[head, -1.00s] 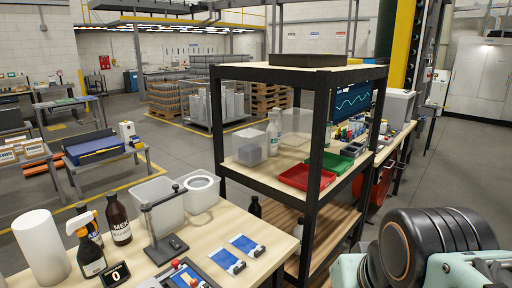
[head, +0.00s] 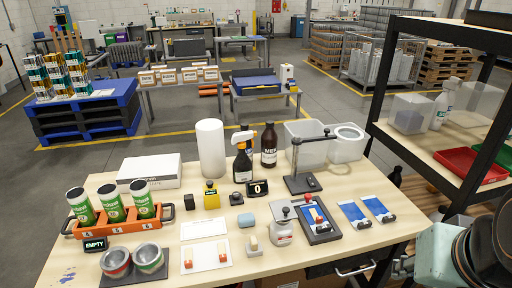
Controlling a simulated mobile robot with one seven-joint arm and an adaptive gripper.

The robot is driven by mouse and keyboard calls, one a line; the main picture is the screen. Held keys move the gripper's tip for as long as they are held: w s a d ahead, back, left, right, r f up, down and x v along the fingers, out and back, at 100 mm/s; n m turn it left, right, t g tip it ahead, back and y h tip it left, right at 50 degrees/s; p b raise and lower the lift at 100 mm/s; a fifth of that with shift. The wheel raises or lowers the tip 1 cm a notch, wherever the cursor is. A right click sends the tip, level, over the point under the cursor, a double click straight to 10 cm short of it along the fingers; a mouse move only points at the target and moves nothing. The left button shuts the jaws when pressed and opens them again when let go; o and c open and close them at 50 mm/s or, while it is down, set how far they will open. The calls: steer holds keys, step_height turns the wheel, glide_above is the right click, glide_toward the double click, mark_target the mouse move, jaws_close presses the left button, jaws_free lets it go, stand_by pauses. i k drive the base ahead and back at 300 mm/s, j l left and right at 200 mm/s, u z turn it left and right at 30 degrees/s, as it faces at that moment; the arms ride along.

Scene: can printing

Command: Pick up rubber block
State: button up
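Several small blocks lie on the wooden worktable (head: 345,239). A small black cube (head: 188,202) sits left of a yellow black-topped item (head: 211,197). A blue-grey rounded block (head: 247,220) lies near the table's middle. I cannot tell for certain which of these is the rubber block. Part of my arm shows at the right edge, to the right of the table and well apart from the blocks. My gripper's fingertips are not in view.
An orange rack (head: 120,228) holds green-labelled cans at the left. Bottles, a white roll (head: 211,148) and a metal stand (head: 303,184) stand at the back. A black-framed shelf (head: 455,165) rises at the right. Small items crowd the table's middle; its right front is clear.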

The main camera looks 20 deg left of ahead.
mark_target(189, 199)
steer(key=j+u, duration=0.1)
steer(key=u, duration=1.5)
steer(key=i+z, duration=0.3)
steer(key=i+j+z, duration=0.3)
steer(key=k+l, duration=0.1)
